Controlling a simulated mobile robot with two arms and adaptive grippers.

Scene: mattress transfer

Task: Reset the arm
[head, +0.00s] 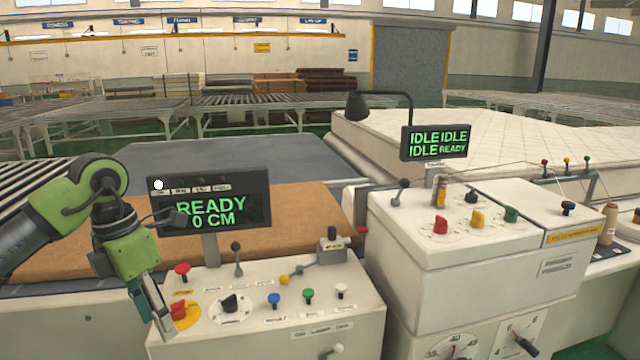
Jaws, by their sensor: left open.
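My left arm, green and dark grey, comes in from the left. Its left gripper (160,318) points down at the left edge of the front control panel (250,335), beside a red button on a yellow base (183,313). The gripper is open with nothing seen between its fingers. Whether it touches the panel edge cannot be told. My right gripper is not in view. A display (212,204) reading "READY 0 CM" stands behind the panel, partly overlapped by my left wrist.
The panel carries a red knob (182,269), a black dial (230,303), levers and coloured buttons. A taller console (400,230) stands to the right. A brown slab (300,215) lies behind the display. A white mattress (510,140) lies at the back right.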

